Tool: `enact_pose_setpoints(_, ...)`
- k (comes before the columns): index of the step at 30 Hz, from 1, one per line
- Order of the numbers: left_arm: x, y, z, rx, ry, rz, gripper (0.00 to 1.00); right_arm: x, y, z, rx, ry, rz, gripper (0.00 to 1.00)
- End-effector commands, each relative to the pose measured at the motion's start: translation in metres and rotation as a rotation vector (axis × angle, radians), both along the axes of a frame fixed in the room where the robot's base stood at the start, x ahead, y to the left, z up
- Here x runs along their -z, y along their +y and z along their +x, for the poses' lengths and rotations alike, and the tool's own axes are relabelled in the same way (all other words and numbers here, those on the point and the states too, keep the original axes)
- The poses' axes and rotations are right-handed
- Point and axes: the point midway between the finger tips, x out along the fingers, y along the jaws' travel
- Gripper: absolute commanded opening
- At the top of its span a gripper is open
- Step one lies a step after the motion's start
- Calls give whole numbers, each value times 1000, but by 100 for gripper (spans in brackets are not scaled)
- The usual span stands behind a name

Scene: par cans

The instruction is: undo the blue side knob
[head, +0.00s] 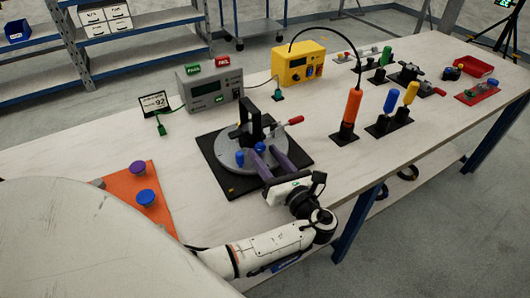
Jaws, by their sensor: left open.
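A round grey fixture (226,163) with a black upright clamp (251,122) sits on a black base plate (215,176). I cannot tell which is the side knob. My left gripper (264,153) reaches in from the front right, its two dark purple fingers open and spread over the fixture's front edge. The fingertips are close to the middle blue knob; contact is unclear. My right gripper is not in view.
A red-handled lever (293,120) sticks out at the fixture's right. An orange mat (160,212) with a purple knob (137,167) and a blue-topped knob (146,196) lies left. A grey meter (207,89) and yellow box (297,64) stand behind; an orange-handled tool (352,106) stands right.

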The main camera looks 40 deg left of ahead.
Motion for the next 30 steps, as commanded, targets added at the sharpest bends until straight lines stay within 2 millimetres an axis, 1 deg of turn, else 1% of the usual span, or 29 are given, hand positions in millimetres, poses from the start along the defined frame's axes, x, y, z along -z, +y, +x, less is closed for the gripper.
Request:
enact_pose_setpoints(4, 0, 8, 3, 0, -1, 0, 43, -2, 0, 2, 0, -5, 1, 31)
enact_pose_setpoints(11, 0, 9, 4, 0, -1, -1, 43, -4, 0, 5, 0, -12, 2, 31)
enact_pose_setpoints(12, 0, 9, 4, 0, -1, -1, 41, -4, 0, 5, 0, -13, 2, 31)
enact_pose_setpoints(13, 0, 8, 4, 0, -1, -1, 36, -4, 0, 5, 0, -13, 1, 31)
enact_pose_setpoints(19, 0, 8, 4, 0, -1, -1, 3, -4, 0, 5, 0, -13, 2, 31)
enact_pose_setpoints(26, 0, 8, 3, 0, -17, -8, 1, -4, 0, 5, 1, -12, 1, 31)
enact_pose_setpoints(30, 0, 8, 3, 0, -63, -28, 1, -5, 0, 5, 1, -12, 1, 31)
